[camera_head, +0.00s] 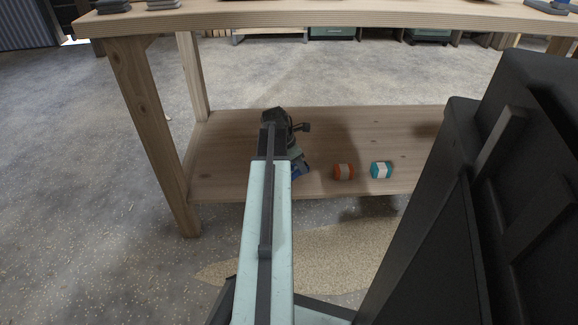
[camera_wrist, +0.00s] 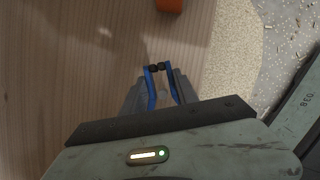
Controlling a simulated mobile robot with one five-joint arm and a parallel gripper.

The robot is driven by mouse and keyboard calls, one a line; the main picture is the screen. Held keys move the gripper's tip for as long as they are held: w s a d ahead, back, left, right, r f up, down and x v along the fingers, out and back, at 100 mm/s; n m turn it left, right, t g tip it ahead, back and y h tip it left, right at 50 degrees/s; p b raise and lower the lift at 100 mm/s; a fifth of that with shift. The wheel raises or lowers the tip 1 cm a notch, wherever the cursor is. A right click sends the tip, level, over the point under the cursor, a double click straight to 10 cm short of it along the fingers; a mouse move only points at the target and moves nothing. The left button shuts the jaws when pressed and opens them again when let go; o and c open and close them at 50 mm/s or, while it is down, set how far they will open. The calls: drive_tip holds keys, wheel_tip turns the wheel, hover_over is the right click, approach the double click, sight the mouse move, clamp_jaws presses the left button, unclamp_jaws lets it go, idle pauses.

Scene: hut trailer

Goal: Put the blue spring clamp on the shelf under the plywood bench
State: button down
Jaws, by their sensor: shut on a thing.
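The blue spring clamp (camera_wrist: 152,90) is between the fingers of my gripper (camera_wrist: 160,90), seen in the wrist view with its dark tips pointing away from the palm. My gripper is shut on it. In the head view a bit of blue clamp (camera_head: 299,169) shows beside my wrist, over the left part of the lower shelf (camera_head: 235,150). The shelf belongs to the plywood bench (camera_head: 330,17). Whether the clamp touches the shelf surface I cannot tell. My arm hides part of the shelf.
An orange roll (camera_head: 344,172) and a teal roll (camera_head: 381,170) stand on the shelf to the right of my gripper; the orange one also shows in the wrist view (camera_wrist: 169,5). A bench leg (camera_head: 150,130) stands at left. The shelf behind the rolls is clear.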

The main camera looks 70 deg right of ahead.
drive_tip(key=w, duration=0.1)
drive_tip(key=w+d, duration=0.1)
drive_tip(key=w, duration=0.3)
drive_tip(key=shift+w+d+f, duration=0.2)
drive_tip(key=shift+d+f, duration=0.05)
drive_tip(key=f+b, duration=0.1)
drive_tip(key=b, duration=0.1)
drive_tip(key=w+f+b, duration=0.1)
drive_tip(key=f, duration=0.1)
drive_tip(key=shift+d+f+b, duration=0.15)
drive_tip(key=shift+f+b, duration=0.05)
drive_tip(key=shift+b, duration=0.15)
drive_tip(key=shift+f+b, duration=0.35)
drive_tip(key=shift+r, duration=0.25)
drive_tip(key=c, duration=0.9)
unclamp_jaws()
drive_tip(key=shift+c, duration=0.2)
drive_tip(key=shift+p, duration=0.3)
drive_tip(key=p+v, duration=1.1)
drive_tip(key=v, duration=0.1)
